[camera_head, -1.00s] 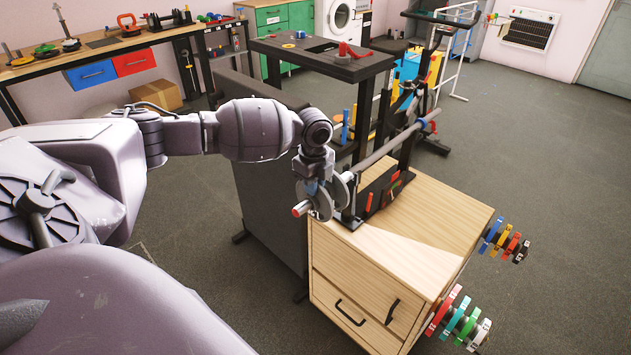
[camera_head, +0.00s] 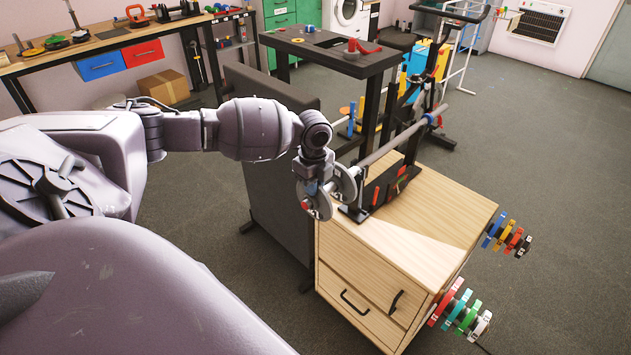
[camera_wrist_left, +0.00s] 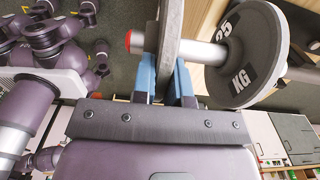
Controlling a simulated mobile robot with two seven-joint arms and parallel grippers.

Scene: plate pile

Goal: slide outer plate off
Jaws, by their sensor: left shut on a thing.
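The outer plate (camera_head: 319,204) is a grey disc near the red-tipped end of the bar (camera_head: 392,141). My left gripper (camera_head: 312,187) is shut on its rim from above. In the left wrist view the blue fingers of the gripper (camera_wrist_left: 166,80) pinch the plate (camera_wrist_left: 170,32), seen edge-on. The red bar tip (camera_wrist_left: 131,41) shows on one side of it and the bare sleeve (camera_wrist_left: 203,53) on the other. The inner plate (camera_wrist_left: 252,55), marked 25 KG, stands apart from it. It also shows in the head view (camera_head: 347,184). My right gripper is out of view.
The bar rests on a black stand on a wooden cabinet (camera_head: 432,210). Coloured plates hang on pegs at the cabinet's right side (camera_head: 507,238). A dark panel (camera_head: 272,180) and a black table (camera_head: 330,50) stand close behind my left arm.

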